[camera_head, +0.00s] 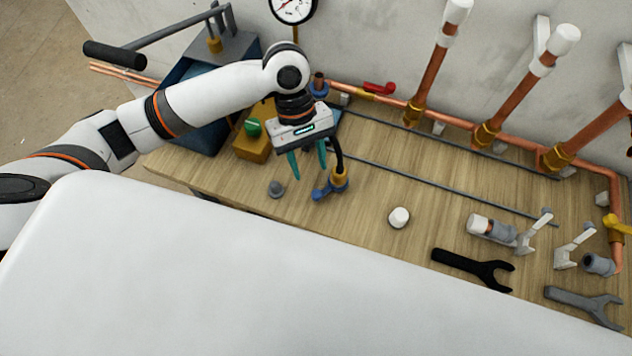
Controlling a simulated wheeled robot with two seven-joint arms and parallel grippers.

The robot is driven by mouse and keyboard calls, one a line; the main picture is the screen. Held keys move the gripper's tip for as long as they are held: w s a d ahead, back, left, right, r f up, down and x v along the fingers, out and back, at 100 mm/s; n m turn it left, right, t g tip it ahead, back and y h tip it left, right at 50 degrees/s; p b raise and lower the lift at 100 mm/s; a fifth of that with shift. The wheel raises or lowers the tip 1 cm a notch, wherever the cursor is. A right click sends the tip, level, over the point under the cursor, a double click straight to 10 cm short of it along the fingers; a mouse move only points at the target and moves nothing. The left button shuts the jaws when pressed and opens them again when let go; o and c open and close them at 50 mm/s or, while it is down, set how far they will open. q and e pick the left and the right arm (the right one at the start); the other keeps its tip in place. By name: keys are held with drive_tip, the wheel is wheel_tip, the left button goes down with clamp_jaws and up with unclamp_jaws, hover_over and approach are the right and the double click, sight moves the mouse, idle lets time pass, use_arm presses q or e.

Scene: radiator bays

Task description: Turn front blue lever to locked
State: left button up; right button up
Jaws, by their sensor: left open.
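The front blue lever (322,192) sits low on the bench on a brass fitting (340,178), with a dark curved hose rising from the fitting. My left gripper (309,168) has teal fingers pointing down. It is open, with its fingertips just above and slightly left of the blue lever, and appears apart from it. Another blue part (318,88) shows behind the gripper, partly hidden by my wrist. My right gripper is not in view.
A brass block with a green knob (252,128) stands left of the gripper. A grey knob (276,188) and a white cap (399,217) lie nearby. A red lever (378,87) is on the rear copper pipe. Wrenches (474,266) lie at the right.

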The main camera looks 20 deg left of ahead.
sight(316, 192)
use_arm(q)
drive_tip(key=x, duration=0.4)
drive_tip(key=shift+w, duration=0.2)
drive_tip(key=x, duration=0.3)
drive_tip(key=shift+f, duration=0.1)
drive_tip(key=shift+s+d+f, duration=0.1)
drive_tip(key=shift+s+f, duration=0.05)
drive_tip(key=shift+f, duration=0.2)
drive_tip(key=shift+c, duration=0.3)
clamp_jaws()
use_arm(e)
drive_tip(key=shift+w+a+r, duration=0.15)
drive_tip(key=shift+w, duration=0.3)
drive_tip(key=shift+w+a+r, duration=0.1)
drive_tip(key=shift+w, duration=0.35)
